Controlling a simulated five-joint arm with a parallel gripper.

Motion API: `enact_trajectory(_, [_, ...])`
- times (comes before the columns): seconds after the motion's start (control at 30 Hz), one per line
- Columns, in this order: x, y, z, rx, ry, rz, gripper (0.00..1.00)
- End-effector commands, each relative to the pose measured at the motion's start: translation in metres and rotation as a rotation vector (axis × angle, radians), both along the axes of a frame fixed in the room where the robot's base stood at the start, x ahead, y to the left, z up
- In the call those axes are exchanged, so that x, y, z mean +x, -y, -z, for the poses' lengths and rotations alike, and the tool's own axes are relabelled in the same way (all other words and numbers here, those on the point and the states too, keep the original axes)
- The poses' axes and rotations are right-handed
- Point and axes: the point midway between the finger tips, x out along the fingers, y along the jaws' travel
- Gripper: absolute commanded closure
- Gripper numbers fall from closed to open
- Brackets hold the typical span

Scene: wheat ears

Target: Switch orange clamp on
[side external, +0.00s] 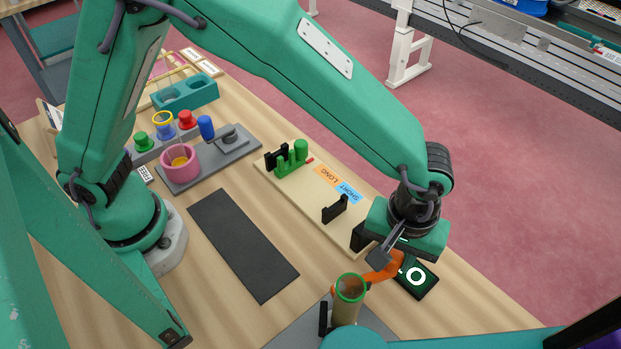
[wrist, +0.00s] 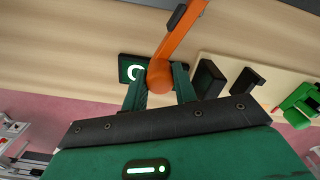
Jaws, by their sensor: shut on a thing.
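The orange clamp (side external: 378,270) shows in the side view as a bent orange lever beside a tan cylinder with a green rim (side external: 350,290). In the wrist view its arm (wrist: 178,38) runs from the top edge down to a rounded end between my fingers. My gripper (side external: 384,257) reaches down at the clamp, and in the wrist view my gripper (wrist: 160,84) is shut on that rounded end. A dark plate with a white ring-shaped mark (side external: 417,277) lies right beside the clamp. My gripper hides part of the clamp in the side view.
A pale board (side external: 308,190) with black holders, green pieces and LONG and SHORT labels lies left of my gripper. A dark mat (side external: 240,245), a pink cup (side external: 181,164) and a teal block (side external: 186,95) stand farther left. Bare table lies between mat and board.

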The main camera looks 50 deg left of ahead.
Motion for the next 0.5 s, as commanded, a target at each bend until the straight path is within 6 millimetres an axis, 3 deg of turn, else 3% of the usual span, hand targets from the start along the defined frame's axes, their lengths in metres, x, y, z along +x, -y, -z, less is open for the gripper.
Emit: enact_trajectory(0.5, [-0.015,0.028,-0.001,0.000,0.000,0.328,1.00])
